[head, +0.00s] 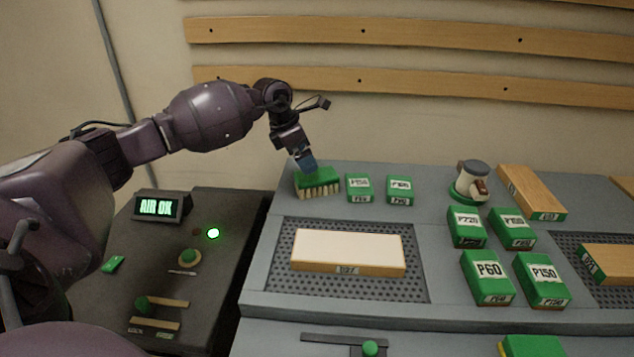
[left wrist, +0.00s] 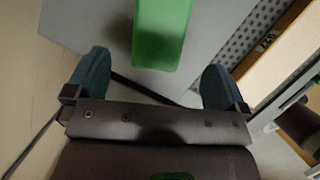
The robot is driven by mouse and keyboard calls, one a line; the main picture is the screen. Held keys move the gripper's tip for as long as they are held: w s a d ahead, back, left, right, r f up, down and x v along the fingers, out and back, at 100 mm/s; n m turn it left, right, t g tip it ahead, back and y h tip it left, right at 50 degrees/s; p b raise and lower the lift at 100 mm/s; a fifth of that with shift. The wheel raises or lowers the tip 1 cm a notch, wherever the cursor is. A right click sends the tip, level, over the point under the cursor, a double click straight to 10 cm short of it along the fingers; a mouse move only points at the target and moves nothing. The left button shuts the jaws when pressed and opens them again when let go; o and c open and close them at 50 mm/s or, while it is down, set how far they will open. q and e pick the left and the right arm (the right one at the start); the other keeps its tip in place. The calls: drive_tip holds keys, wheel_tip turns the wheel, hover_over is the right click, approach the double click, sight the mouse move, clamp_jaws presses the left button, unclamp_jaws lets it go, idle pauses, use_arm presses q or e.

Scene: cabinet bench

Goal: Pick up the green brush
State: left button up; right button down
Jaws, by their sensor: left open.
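The green brush (head: 318,183) has a green back and pale bristles and stands bristles down at the back left of the grey bench top. In the left wrist view the green brush (left wrist: 162,35) shows as a green block near the top middle, ahead of the space between the fingers. My left gripper (head: 306,164) is right above the brush in the head view. In the left wrist view my left gripper (left wrist: 155,85) is open, with one blue finger on each side and nothing between them. I cannot tell whether the fingers touch the brush. My right gripper is not in view.
Two small green boxes (head: 359,187) (head: 399,190) stand right of the brush. A wooden block with a white top (head: 347,250) lies on a perforated plate in front. Several green grit boxes (head: 487,278) and a sander (head: 470,182) are further right. A dark control panel (head: 215,270) is at left.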

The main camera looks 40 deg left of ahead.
sight(313, 174)
use_arm(q)
drive_tip(key=x, duration=0.3)
drive_tip(key=shift+b+x, duration=0.3)
drive_tip(key=shift+x, duration=0.5)
drive_tip(key=b+x, duration=0.1)
drive_tip(key=x, duration=0.3)
drive_tip(key=shift+w+d+f, duration=0.1)
drive_tip(key=shift+w+f, duration=0.1)
drive_tip(key=shift+f, duration=0.05)
drive_tip(key=shift+r, duration=0.1)
drive_tip(key=shift+c, duration=0.3)
